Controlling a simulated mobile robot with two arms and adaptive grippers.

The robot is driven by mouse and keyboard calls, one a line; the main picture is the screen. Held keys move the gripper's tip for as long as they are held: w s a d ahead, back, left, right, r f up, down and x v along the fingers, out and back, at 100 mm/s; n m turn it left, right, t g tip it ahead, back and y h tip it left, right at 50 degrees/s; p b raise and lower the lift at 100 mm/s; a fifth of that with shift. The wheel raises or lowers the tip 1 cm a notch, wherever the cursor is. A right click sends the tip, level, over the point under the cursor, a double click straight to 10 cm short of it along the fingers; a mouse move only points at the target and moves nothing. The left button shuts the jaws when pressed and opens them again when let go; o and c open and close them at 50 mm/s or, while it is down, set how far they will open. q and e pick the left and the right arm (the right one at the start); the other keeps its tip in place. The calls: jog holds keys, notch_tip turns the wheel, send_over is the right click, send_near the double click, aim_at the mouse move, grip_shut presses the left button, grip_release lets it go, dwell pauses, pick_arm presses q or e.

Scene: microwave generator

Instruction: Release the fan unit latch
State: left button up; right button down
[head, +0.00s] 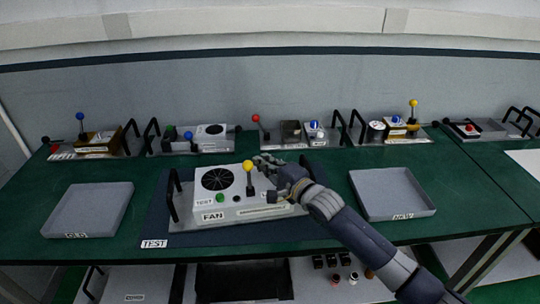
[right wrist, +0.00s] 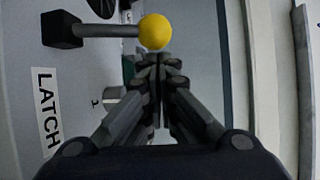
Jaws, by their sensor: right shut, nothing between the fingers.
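The fan unit (head: 238,208) is a white box labelled FAN with a round black fan grille, lying on the dark TEST mat (head: 180,228). A lever with a yellow ball knob (head: 248,166) stands up from its top. In the right wrist view the yellow knob (right wrist: 155,31) sits just beyond my fingertips, on a dark rod beside a LATCH label (right wrist: 47,112). My right gripper (head: 262,161) is shut and empty, close to the knob; it also shows in the right wrist view (right wrist: 158,62). I cannot tell whether the fingertips touch the knob. My left gripper is not in view.
An empty grey OLD tray (head: 60,226) lies at the left and an empty NEW tray (head: 395,208) at the right. The fan unit has a green button (head: 220,198) and a black handle (head: 174,195). Other units with levers line the back of the bench.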

jog(key=shift+a+f, duration=0.1)
jog(key=shift+s, duration=0.1)
dwell(0.3)
jog(key=shift+s+b, duration=0.1)
jog(key=shift+b, duration=0.4)
jog(key=shift+t, duration=0.3)
jog(key=shift+s, duration=0.1)
